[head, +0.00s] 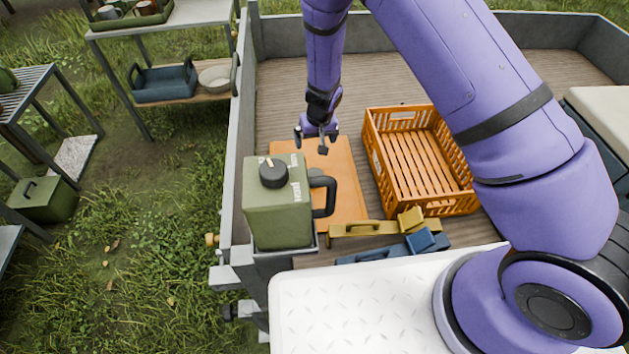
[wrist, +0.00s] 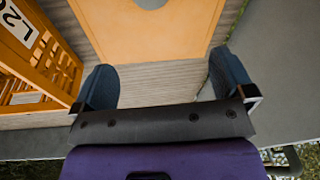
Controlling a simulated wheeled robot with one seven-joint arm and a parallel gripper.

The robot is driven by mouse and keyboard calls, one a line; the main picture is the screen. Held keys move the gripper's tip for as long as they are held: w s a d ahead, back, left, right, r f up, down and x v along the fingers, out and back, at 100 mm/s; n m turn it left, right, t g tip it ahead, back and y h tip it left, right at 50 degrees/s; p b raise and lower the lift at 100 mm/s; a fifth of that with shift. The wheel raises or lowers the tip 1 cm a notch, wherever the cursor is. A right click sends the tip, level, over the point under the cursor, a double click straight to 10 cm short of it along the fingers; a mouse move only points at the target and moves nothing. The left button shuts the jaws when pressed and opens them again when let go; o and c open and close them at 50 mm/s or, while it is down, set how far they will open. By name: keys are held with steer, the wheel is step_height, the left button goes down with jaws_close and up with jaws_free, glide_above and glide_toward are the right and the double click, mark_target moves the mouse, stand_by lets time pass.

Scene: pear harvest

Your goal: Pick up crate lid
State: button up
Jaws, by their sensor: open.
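The crate lid (head: 346,186) is a flat orange panel lying on the wooden truck bed. It also shows at the top of the wrist view (wrist: 140,32), with a pale rounded patch at the picture's top edge that I cannot identify. My gripper (head: 318,138) is open and points down at the lid's far edge. In the wrist view my gripper (wrist: 164,82) has its two dark fingers spread, with bare planks between them and the lid's edge just ahead. Nothing is held. The green canister hides the lid's near left part.
An orange slatted crate (head: 376,160) stands right of the lid. A green canister (head: 276,215) with a black cap stands at the near left. Yellow (head: 365,228) and blue (head: 385,252) tools lie nearby. The grey bed wall (head: 243,120) runs along the left.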

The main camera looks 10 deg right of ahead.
steer(key=h, duration=0.1)
glide_toward(314, 174)
steer(key=f, duration=0.6)
steer(key=w+f, duration=0.1)
steer(key=f, duration=0.3)
steer(key=c, duration=1.2)
steer(key=shift+o, duration=0.2)
